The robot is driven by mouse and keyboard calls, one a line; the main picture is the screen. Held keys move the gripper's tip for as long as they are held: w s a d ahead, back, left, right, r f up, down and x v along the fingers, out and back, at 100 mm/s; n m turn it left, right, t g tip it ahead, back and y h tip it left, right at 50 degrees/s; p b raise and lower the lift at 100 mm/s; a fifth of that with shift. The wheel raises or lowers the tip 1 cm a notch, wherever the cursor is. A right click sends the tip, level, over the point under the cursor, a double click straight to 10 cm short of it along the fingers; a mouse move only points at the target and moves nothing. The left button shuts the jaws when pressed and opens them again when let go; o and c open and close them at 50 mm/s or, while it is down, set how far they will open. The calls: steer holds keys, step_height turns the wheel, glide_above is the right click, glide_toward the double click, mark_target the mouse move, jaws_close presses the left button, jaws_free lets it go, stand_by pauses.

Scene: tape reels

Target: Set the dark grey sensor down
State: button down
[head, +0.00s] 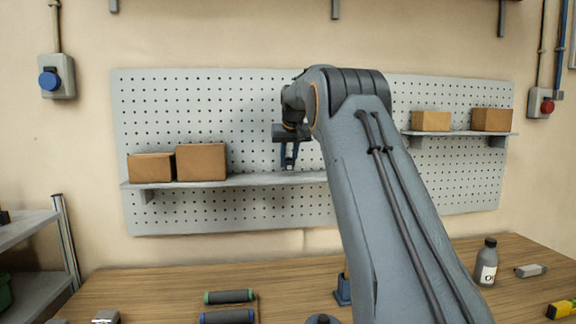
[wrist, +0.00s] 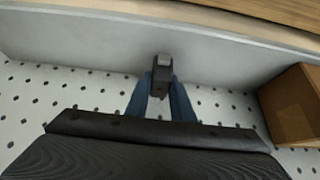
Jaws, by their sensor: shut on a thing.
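The dark grey sensor (wrist: 160,76), a small block with a lighter grey end, is between the blue fingers of my gripper (wrist: 161,90) in the wrist view. The fingers are shut on its sides. In the head view my gripper (head: 289,161) points down at the grey shelf (head: 255,181) on the pegboard, right of two cardboard boxes. The shelf (wrist: 90,45) lies behind the sensor in the wrist view. I cannot tell whether the sensor touches the shelf. In the head view the sensor is too small to make out clearly.
Two cardboard boxes (head: 201,161) (head: 151,167) stand on the shelf's left part; one box (wrist: 295,105) is near my gripper at the wrist view's right. The shelf between box and gripper is clear. A higher right shelf (head: 459,133) holds two boxes. A bottle (head: 487,264) stands on the table.

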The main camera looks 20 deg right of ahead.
steer(key=shift+f, duration=1.05)
steer(key=c, duration=1.5)
jaws_free()
steer(key=shift+f, duration=0.1)
steer(key=shift+c, duration=0.2)
steer(key=shift+s+r, duration=0.1)
steer(key=shift+r, duration=0.3)
steer(key=b+v, duration=0.3)
steer(key=v, duration=0.8)
steer(key=shift+r, duration=0.2)
steer(key=shift+s+a, duration=0.1)
steer(key=shift+s, duration=0.05)
